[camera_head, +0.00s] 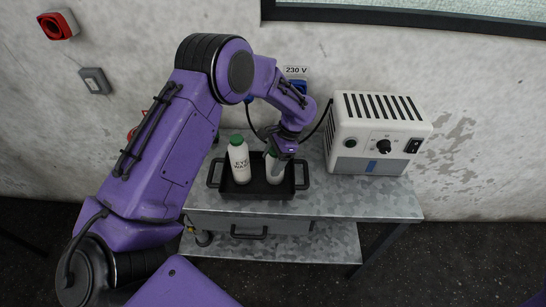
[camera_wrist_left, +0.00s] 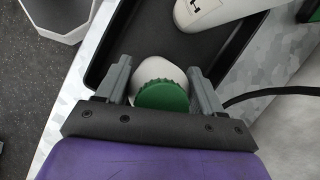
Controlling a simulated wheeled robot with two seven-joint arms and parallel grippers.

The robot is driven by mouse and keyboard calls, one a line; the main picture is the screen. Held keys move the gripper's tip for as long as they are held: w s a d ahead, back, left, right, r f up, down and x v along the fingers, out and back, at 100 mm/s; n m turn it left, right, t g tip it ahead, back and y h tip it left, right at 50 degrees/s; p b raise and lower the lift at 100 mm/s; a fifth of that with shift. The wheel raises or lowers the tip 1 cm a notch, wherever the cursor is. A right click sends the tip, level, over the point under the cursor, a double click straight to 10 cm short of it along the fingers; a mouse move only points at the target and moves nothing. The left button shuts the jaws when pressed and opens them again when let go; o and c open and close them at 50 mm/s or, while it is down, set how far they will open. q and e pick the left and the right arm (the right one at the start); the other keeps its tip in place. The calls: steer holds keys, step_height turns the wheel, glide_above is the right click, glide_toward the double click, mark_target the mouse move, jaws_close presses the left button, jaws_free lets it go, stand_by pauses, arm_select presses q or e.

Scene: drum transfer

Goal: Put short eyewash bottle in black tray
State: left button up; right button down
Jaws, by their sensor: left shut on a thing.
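The black tray (camera_head: 258,190) lies on the metal cart top and also shows in the left wrist view (camera_wrist_left: 107,50). My left gripper (camera_head: 279,152) points down over the tray's right part. It is shut on the short eyewash bottle (camera_head: 274,173), white with a green cap (camera_wrist_left: 163,95), between both fingers in the left wrist view. That bottle looks upright inside the tray; whether its base touches the floor is hard to tell. A taller white eyewash bottle (camera_head: 239,162) with a green cap stands in the tray to its left. My right gripper is out of view.
A white power box (camera_head: 374,135) with a dial stands on the cart to the right of the tray. A black cable hangs behind the tray near the wall socket (camera_head: 298,87). The cart top (camera_head: 375,204) is bare at the front right.

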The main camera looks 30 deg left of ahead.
arm_select(q)
steer(key=shift+w, duration=0.1)
steer(key=shift+f, duration=0.1)
steer(key=o, duration=1.3)
steer(key=b+v, duration=0.2)
steer(key=v, duration=1)
